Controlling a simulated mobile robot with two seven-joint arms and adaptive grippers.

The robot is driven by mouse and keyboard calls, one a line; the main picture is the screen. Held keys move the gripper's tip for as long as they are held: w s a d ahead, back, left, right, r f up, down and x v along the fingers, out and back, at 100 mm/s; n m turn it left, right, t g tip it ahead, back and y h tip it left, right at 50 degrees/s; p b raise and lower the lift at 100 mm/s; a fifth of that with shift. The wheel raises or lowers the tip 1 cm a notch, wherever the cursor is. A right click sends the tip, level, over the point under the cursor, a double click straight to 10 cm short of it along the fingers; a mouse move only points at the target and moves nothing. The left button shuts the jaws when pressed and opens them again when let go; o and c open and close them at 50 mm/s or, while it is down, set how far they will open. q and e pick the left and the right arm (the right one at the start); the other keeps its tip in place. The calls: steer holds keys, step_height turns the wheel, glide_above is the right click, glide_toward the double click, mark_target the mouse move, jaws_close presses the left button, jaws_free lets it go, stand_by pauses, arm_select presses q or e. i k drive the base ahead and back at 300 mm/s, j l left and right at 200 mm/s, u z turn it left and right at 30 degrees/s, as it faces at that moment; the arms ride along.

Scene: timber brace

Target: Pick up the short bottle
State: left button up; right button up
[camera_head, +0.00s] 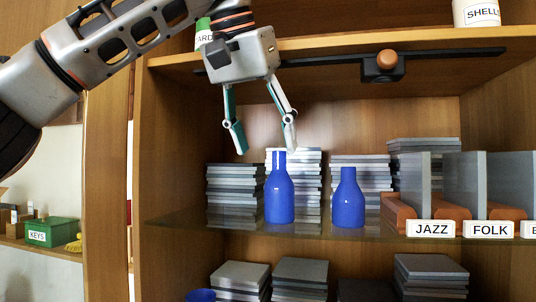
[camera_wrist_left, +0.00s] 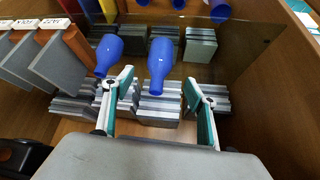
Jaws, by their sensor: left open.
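Two blue bottles stand upright on the glass shelf. The short bottle (camera_head: 348,203) is the right one in the head view, near the JAZZ divider; in the wrist view it is the left one (camera_wrist_left: 106,54). The taller bottle (camera_head: 279,200) stands left of it; it also shows in the wrist view (camera_wrist_left: 160,62). My left gripper (camera_head: 265,149) is open and empty, pointing down above and around the line of the taller bottle, left of the short bottle. Its fingers show apart in the wrist view (camera_wrist_left: 158,82). My right gripper is not in view.
Stacks of grey cases (camera_head: 235,193) stand behind the bottles. Grey dividers with orange bases and a JAZZ label (camera_head: 431,229) stand right of the short bottle. An upper shelf (camera_head: 330,50) with a black rail and orange knob (camera_head: 387,60) lies above. The glass shelf's front is clear.

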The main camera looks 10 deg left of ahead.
mark_target(348, 202)
steer(key=k+j, duration=0.15)
steer(key=k, duration=0.35)
steer(key=k+j, duration=0.15)
steer(key=k, duration=0.3)
